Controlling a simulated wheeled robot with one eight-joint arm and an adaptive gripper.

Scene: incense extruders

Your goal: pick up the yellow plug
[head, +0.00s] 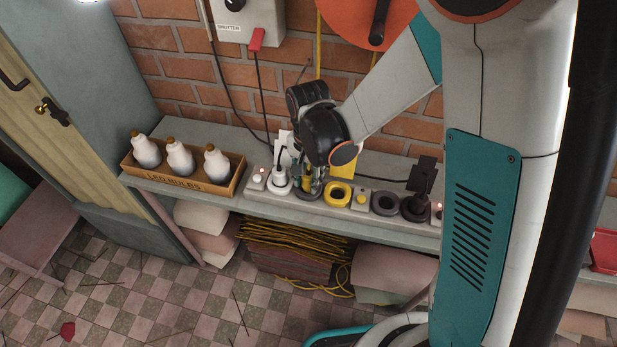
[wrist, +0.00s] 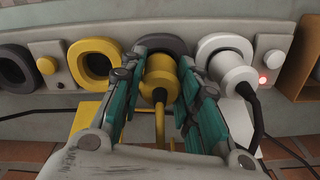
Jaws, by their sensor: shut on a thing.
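The yellow plug (wrist: 159,80) sits at the dark grey round socket (wrist: 163,44) in the wrist view, its yellow cord running toward my palm. I cannot tell whether it is fully seated. My gripper (wrist: 163,70) has its teal fingers on both sides of the plug, shut on it. In the head view my gripper (head: 313,187) is over the socket strip, and the plug (head: 307,183) is mostly hidden behind the fingers. The yellow socket (head: 338,194) beside it is empty; it also shows in the wrist view (wrist: 93,62).
A white plug (head: 280,182) stands in the white socket to the left, with a red light (wrist: 263,80) nearby. A grey socket (head: 385,203) and a black plug (head: 415,205) are to the right. The LED bulbs box (head: 187,184) stands further left on the shelf.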

